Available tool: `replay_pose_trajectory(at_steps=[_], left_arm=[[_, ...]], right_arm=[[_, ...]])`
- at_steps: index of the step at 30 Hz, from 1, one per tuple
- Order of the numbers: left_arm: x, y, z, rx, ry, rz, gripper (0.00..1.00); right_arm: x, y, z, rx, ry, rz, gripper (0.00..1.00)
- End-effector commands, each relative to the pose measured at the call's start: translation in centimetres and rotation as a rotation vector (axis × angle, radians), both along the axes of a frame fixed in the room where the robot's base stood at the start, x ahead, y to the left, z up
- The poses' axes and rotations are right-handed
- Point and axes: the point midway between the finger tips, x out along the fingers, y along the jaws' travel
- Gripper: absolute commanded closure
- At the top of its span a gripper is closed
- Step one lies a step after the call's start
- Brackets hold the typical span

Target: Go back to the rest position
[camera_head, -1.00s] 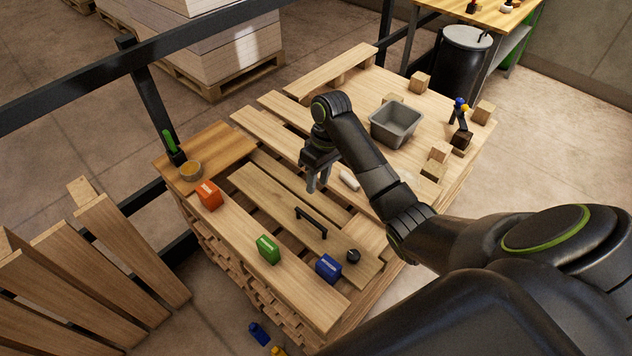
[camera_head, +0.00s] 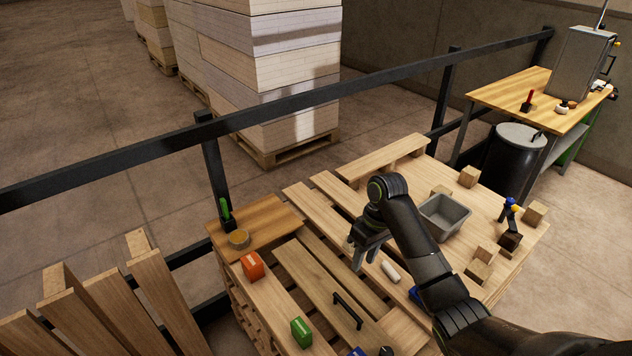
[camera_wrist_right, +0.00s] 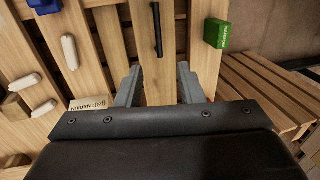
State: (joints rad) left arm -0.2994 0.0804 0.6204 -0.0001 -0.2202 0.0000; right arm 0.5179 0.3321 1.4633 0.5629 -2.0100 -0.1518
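My right gripper (camera_head: 362,258) hangs above the slatted wooden pallet top (camera_head: 312,285), pointing down. In the right wrist view its two fingers (camera_wrist_right: 160,85) stand wide apart with nothing between them. A black bar handle (camera_head: 348,310) lies on the slat just below it in the head view, apart from the fingers. It also shows beyond the fingertips in the wrist view (camera_wrist_right: 157,30). My left gripper is in neither view.
An orange box (camera_head: 252,265) and a green box (camera_head: 301,331) sit on the front slat. A grey bin (camera_head: 444,216), wooden blocks (camera_head: 469,177) and a white cylinder (camera_head: 390,271) lie beyond. A black rail (camera_head: 290,101) runs behind, before stacked reams (camera_head: 270,85).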

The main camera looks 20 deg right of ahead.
Motion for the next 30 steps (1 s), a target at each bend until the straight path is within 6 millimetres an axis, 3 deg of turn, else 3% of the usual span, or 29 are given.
replay_pose_trajectory(at_steps=[4,8,12,18,24,30], left_arm=[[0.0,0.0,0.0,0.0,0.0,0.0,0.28],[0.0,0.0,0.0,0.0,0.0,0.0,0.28],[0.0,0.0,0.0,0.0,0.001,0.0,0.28],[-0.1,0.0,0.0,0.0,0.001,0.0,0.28],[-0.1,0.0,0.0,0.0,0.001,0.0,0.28],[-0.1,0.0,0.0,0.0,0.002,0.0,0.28]], right_arm=[[-0.4,0.0,-0.5,-0.003,-0.004,-0.004,0.66],[-2.7,0.0,-2.6,-0.024,-0.022,-0.026,0.66],[-7.1,-0.1,-5.6,-0.062,-0.071,-0.075,0.66],[-14.0,-0.4,-8.0,-0.119,-0.158,-0.161,0.66],[-20.9,-0.9,-7.9,-0.178,-0.244,-0.257,0.66],[-25.4,-1.5,-6.4,-0.225,-0.308,-0.329,0.66]])
